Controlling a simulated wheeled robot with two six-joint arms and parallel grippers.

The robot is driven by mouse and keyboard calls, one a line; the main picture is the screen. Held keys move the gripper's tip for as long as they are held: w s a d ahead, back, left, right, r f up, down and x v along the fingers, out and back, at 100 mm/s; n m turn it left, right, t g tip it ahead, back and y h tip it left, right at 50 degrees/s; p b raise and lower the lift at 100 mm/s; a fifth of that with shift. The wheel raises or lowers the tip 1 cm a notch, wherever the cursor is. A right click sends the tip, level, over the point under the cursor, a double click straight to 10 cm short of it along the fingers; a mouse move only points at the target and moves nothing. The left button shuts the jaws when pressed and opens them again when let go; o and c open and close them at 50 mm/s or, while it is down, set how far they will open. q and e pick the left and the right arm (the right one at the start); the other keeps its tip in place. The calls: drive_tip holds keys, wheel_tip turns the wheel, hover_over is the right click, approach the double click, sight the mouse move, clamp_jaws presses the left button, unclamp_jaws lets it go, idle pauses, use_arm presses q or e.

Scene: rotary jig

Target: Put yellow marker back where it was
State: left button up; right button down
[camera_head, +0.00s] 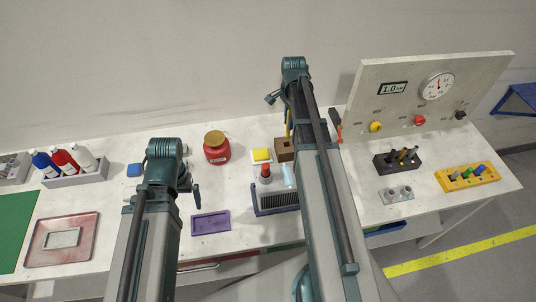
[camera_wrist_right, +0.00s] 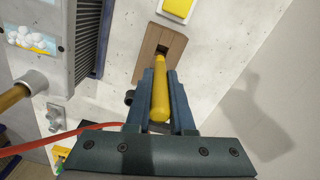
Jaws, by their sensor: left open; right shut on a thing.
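The yellow marker (camera_head: 288,122) is held by my right gripper above a brown wooden block (camera_head: 284,155). In the right wrist view the marker (camera_wrist_right: 160,100) lies between the two fingers of my right gripper (camera_wrist_right: 163,76), which is shut on it. Its far end points toward the dark hole in the wooden block (camera_wrist_right: 150,58). I cannot tell whether the tip is inside the hole or just above it. My left gripper (camera_head: 190,187) is open and empty, over the table left of the purple tray.
A red jar (camera_head: 216,149) and a yellow-topped pad (camera_head: 262,155) stand left of the block. A ribbed holder (camera_head: 277,203) is in front of it. A gauge panel (camera_head: 430,95), a dark rack (camera_head: 397,162) and a yellow rack (camera_head: 467,177) are right. The purple tray (camera_head: 210,223) lies front centre.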

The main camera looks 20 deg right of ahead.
sight(287, 139)
drive_tip(key=shift+w+f, duration=0.1)
drive_tip(key=shift+w, duration=0.1)
use_arm(q)
wheel_tip(287, 139, down, 10)
drive_tip(key=b, duration=1)
drive_tip(key=shift+a, duration=0.15)
use_arm(e)
wheel_tip(287, 139, down, 10)
use_arm(q)
drive_tip(key=shift+f, duration=0.15)
drive_tip(key=shift+f, duration=0.15)
use_arm(e)
drive_tip(key=shift+f, duration=0.25)
drive_tip(key=c, duration=0.8)
unclamp_jaws()
drive_tip(key=shift+r, duration=0.1)
use_arm(q)
drive_tip(key=shift+r, duration=0.25)
use_arm(e)
drive_tip(key=shift+r, duration=0.2)
wheel_tip(287, 139, up, 12)
drive_tip(key=p, duration=1.2)
use_arm(q)
wheel_tip(287, 139, up, 12)
